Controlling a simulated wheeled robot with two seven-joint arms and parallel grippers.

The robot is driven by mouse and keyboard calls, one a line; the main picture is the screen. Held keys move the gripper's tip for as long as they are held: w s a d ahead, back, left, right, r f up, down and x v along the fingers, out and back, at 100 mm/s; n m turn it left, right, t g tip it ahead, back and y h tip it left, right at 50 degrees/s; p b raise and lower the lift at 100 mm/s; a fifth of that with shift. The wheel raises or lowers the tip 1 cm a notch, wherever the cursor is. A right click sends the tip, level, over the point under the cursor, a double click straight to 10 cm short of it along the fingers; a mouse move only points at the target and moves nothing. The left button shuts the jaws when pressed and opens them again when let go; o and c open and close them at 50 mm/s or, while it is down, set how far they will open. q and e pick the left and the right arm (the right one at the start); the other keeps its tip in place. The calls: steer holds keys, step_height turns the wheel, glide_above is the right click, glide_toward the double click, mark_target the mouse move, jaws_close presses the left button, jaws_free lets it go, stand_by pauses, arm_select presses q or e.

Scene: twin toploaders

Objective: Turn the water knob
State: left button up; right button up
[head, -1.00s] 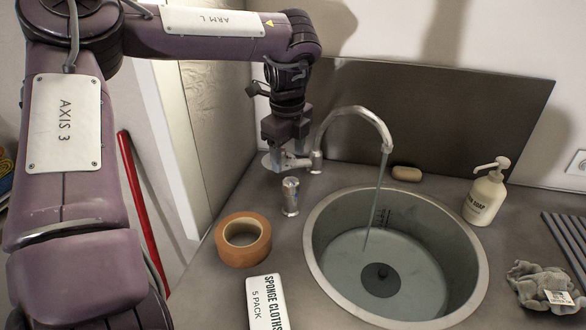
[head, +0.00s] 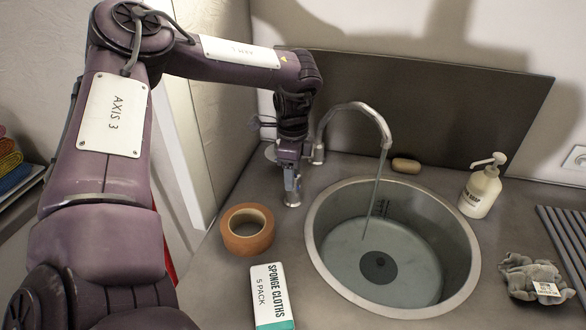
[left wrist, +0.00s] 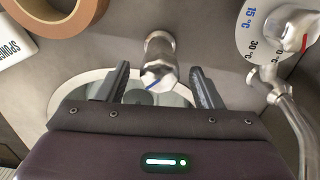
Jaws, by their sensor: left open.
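A small metal knob (head: 292,199) stands on the counter left of the sink, partly hidden by my gripper in the head view. In the left wrist view the knob (left wrist: 158,72) bears a blue mark on its top. My left gripper (head: 291,178) points down over the knob, open, with one finger on each side of it; I cannot tell whether they touch. The curved metal tap (head: 352,108) stands behind, with a thin stream of water falling into the round sink (head: 322,262). My right gripper is not in view.
A red-marked lever and temperature dial (left wrist: 250,28) are close by at the tap's base. A brown tape roll (head: 235,241) and a sponge cloth box (head: 267,283) lie left of the sink.

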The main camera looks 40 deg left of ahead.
arm_select(q)
steer(key=c, duration=1)
steer(key=shift+o, duration=0.2)
steer(key=shift+f+m+b, duration=0.1)
steer(key=shift+m+b, duration=0.5)
steer(key=shift+b, duration=0.1)
steer(key=shift+m+b, duration=0.7)
steer(key=shift+m, duration=0.5)
steer(key=shift+m+b, duration=0.4)
steer(key=shift+m, duration=2.3)
